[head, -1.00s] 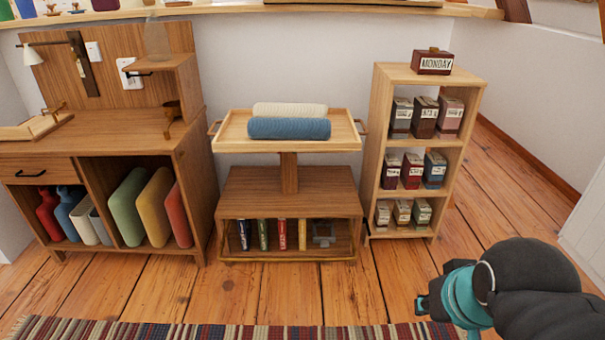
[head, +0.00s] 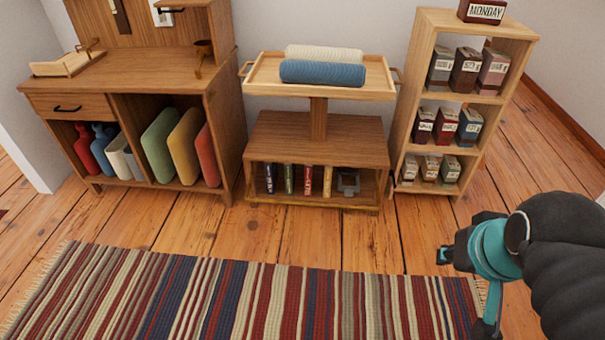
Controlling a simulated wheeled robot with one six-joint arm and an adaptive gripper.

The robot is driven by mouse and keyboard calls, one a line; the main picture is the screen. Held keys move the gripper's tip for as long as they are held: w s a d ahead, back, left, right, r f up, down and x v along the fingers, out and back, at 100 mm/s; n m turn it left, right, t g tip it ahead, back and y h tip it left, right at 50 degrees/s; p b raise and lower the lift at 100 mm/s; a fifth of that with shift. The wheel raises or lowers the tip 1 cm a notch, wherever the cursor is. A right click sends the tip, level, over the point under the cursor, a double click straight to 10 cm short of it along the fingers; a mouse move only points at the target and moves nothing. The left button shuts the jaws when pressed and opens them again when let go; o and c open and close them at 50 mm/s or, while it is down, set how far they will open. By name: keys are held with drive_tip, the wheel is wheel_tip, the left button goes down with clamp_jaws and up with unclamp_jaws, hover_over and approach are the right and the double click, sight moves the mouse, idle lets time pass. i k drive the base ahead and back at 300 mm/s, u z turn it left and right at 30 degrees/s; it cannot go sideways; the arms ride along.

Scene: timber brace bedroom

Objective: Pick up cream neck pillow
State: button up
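The cream neck pillow (head: 324,53) is a ribbed roll lying on a wooden tray (head: 262,83) on top of a small stand. A similar blue roll (head: 322,73) lies directly in front of it and hides its lower front side. My gripper (head: 443,255) is at the lower right, in front of the shelf and well apart from the pillow. It is small and dark in the picture, so I cannot tell whether its fingers are open or shut. I see nothing held in it.
A wooden desk unit (head: 140,75) with bottles and coloured cushions stands left of the stand. A narrow shelf (head: 408,100) with labelled boxes stands close on the right. A striped rug (head: 250,300) lies in front, with bare floor (head: 300,228) between it and the furniture.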

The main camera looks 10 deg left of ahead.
sight(320, 54)
drive_tip(key=u, duration=1.55)
drive_tip(key=i, duration=2.45)
drive_tip(key=z, duration=1.65)
